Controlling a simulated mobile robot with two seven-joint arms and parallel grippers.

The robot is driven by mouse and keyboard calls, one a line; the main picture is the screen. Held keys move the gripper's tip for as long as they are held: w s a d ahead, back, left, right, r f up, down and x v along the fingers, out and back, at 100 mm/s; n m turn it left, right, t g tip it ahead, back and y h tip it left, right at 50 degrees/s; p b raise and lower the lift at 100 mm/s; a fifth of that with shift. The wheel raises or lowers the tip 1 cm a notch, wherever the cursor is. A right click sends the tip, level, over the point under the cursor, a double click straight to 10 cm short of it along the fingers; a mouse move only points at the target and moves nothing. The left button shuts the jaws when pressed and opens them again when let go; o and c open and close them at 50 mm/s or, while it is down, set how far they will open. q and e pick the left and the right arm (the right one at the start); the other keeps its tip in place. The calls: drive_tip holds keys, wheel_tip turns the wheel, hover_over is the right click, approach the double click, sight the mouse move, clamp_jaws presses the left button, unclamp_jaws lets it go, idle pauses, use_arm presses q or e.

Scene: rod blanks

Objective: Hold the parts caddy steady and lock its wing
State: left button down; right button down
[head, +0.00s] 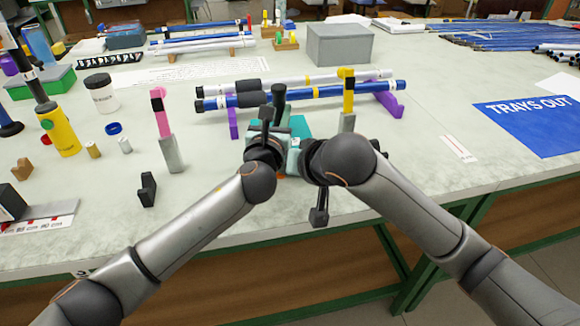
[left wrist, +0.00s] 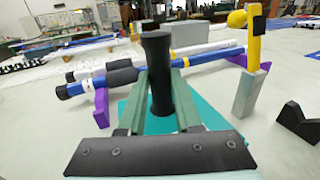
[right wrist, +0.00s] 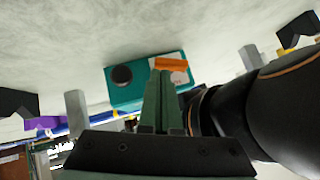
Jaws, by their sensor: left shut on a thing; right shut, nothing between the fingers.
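The parts caddy is teal and stands near the table's front; a teal part of it (head: 300,127) shows behind my grippers in the head view. Its upright black handle (head: 279,95) stands between the fingers of my left gripper (left wrist: 161,72), which is shut on it. In the right wrist view the teal caddy (right wrist: 140,96) shows a dark round end and an orange wing (right wrist: 171,64) with a pale round spot. My right gripper (right wrist: 160,76) is shut and empty, its fingertips close to the wing; contact cannot be told. My wrists hide most of the caddy in the head view.
Blue and white rods (head: 310,93) lie on purple supports behind the caddy. A grey block with a yellow top (head: 348,95) stands to the right, a grey and pink one (head: 165,130) to the left. A black notched block (head: 147,190) sits front left. The right front table is mostly clear.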

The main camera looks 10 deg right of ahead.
sight(284, 177)
drive_tip(key=shift+d+f+m+y, duration=0.35)
drive_tip(key=shift+m+y, duration=0.15)
drive_tip(key=shift+y, duration=0.5)
idle(0.3)
drive_tip(key=shift+s+d+f+m+t+y, duration=0.15)
drive_tip(key=shift+f+m+t+y, duration=0.25)
drive_tip(key=shift+m+y, duration=0.3)
drive_tip(key=m+y, duration=0.1)
drive_tip(key=f+m+t+y, duration=0.1)
drive_tip(key=y, duration=0.1)
drive_tip(key=shift+d+f+y, duration=0.15)
drive_tip(key=shift+f+y, duration=0.05)
drive_tip(key=shift+y, duration=0.1)
drive_tip(key=shift+f, duration=0.2)
idle(0.4)
drive_tip(key=shift+d, duration=0.1)
idle(0.6)
